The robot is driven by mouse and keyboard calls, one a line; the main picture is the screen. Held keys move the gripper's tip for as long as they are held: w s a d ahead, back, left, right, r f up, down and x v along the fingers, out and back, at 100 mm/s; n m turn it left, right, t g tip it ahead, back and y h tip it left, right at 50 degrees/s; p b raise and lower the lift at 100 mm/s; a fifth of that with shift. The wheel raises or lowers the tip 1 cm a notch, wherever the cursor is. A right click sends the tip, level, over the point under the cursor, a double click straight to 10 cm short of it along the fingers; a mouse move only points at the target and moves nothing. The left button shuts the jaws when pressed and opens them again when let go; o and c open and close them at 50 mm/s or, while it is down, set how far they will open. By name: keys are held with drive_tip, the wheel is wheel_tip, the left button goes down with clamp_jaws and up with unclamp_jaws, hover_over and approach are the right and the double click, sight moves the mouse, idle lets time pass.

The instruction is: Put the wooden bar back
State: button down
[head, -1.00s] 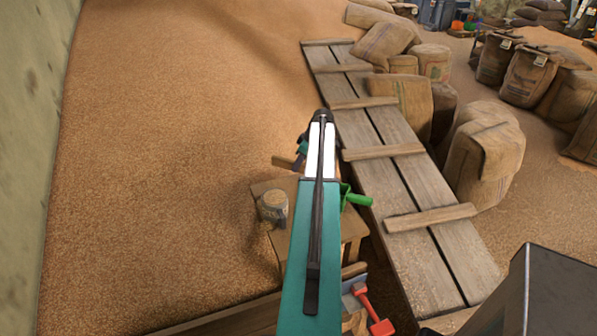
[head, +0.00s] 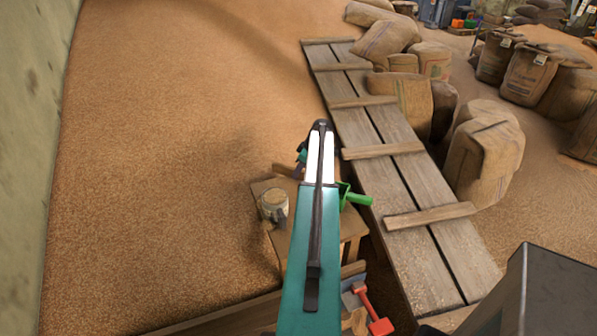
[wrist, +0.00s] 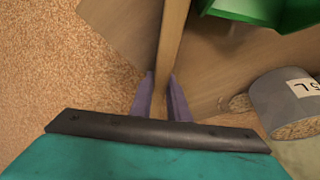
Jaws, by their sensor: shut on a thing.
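The wooden bar (wrist: 173,35) is a thin, pale strip standing out from my gripper in the wrist view. My gripper (wrist: 161,92) is shut on it, with one purple finger on each side. The bar passes over or against a small wooden table (wrist: 215,65); I cannot tell if they touch. My arm hides the fingers and the rest of the bar there.
The wooden table (head: 262,189) bears a grey cup (head: 272,205) and a green scoop (head: 352,196). A red-handled shovel (head: 374,314) is below. A plank walkway (head: 400,190) and sacks (head: 484,158) lie to the right. Open grain (head: 160,170) spreads left.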

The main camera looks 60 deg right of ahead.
drive_tip(key=c, duration=1.7)
unclamp_jaws()
drive_tip(key=shift+r, duration=0.15)
drive_tip(key=shift+b+v, duration=1.3)
drive_tip(key=shift+v, duration=4.7)
